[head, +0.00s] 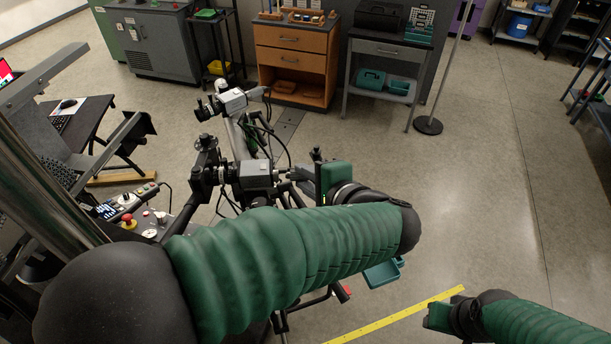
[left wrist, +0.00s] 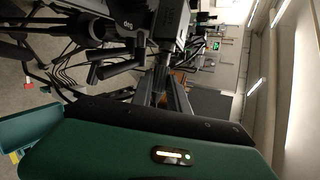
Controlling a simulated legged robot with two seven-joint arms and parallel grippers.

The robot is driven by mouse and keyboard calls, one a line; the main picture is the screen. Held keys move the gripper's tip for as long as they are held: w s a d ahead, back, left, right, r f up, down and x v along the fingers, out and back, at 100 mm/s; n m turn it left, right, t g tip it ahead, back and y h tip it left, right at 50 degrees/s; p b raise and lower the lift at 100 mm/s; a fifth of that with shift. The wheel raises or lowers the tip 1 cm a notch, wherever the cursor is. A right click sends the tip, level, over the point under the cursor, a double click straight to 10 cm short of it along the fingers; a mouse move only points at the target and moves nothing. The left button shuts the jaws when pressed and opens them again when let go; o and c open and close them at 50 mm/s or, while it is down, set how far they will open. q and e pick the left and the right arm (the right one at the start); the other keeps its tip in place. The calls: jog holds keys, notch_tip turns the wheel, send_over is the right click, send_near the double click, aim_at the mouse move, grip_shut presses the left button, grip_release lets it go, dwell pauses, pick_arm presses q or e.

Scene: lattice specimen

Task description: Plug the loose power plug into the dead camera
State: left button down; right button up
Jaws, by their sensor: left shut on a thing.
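A grey box camera (head: 256,176) sits on a dark stand in the middle of the head view. A second pale camera (head: 232,101) stands behind it on the same rig. Which one is dead cannot be told. My left gripper (head: 293,175) points left at the back of the nearer camera. It is shut on the power plug, which is mostly hidden between the fingers. In the left wrist view my left gripper (left wrist: 168,80) reaches up to the dark camera body (left wrist: 170,25); whether the plug touches it cannot be told. My right gripper (head: 440,316) is at lower right, its jaws unclear.
Black cables (left wrist: 85,65) hang around the rig beside the fingers. A control box with a red button (head: 128,219) is at left. A teal bin (head: 382,273) is below my left arm. A wooden drawer cabinet (head: 295,52) stands behind. Open floor lies to the right.

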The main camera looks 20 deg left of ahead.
pick_arm(q)
jog(key=shift+a, duration=0.1)
jog(key=shift+s+a, duration=0.1)
jog(key=shift+a, duration=0.15)
jog(key=shift+s+a+b, duration=0.2)
jog(key=shift+a+b, duration=0.1)
jog(key=shift+a, duration=0.15)
jog(key=shift+a, duration=0.15)
jog(key=shift+b, duration=0.4)
dwell(0.3)
jog(key=shift+a, duration=0.15)
dwell(0.8)
jog(key=shift+a+b, duration=0.1)
jog(key=shift+b, duration=0.5)
dwell(0.4)
